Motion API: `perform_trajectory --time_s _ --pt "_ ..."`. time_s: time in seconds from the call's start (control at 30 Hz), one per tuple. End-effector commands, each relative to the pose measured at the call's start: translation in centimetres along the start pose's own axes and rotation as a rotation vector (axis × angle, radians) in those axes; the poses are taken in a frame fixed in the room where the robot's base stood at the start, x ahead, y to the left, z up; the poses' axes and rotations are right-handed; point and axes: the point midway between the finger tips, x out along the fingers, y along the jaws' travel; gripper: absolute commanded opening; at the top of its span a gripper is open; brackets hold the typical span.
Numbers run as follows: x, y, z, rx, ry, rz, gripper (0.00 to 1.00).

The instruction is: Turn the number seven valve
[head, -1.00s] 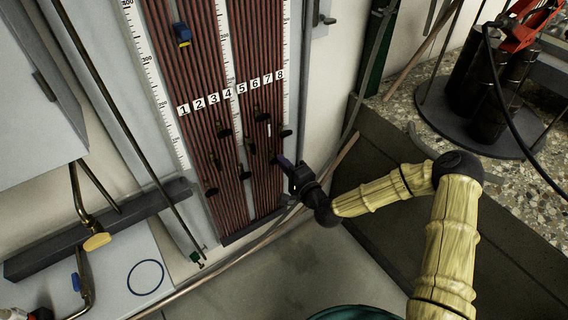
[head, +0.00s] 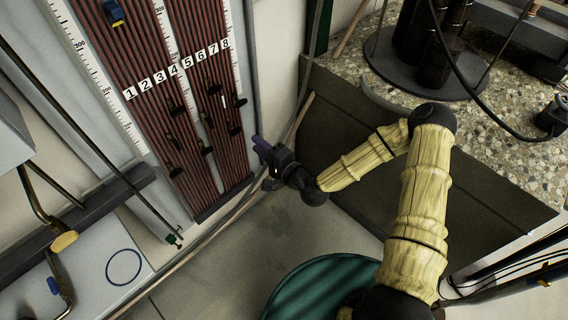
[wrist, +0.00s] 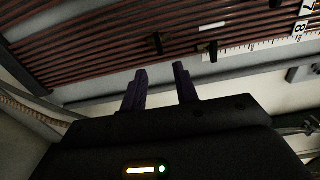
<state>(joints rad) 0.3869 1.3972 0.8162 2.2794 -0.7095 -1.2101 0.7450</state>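The number labels (head: 178,70) run across a panel of reddish-brown tubes, with 7 (head: 214,48) second from the right; 7 also shows in the wrist view (wrist: 306,7). Several dark valves sit on the tubes below the labels. In the wrist view, one valve (wrist: 157,43) lies roughly in line with 7 and another (wrist: 209,50) roughly in line with 8; I cannot be sure which is number seven. My gripper (head: 257,143) is right of the panel's lower part, apart from the valves. Its purple fingers (wrist: 160,72) are open and empty, pointing toward the tubes.
A thin pipe (head: 200,245) crosses low in front of the panel. The grey floor (head: 225,275) below is clear. A green round object (head: 320,285) is at the bottom.

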Motion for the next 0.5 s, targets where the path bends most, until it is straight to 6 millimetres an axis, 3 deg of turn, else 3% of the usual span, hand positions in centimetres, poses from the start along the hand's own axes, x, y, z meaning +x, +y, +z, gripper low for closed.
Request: perform_trajectory --time_s 0.3,0.5 --pt "-6.5 -0.1 0.0 0.004 0.002 0.002 0.3" --pt "-9.5 0.0 0.0 0.004 0.001 0.002 0.3"
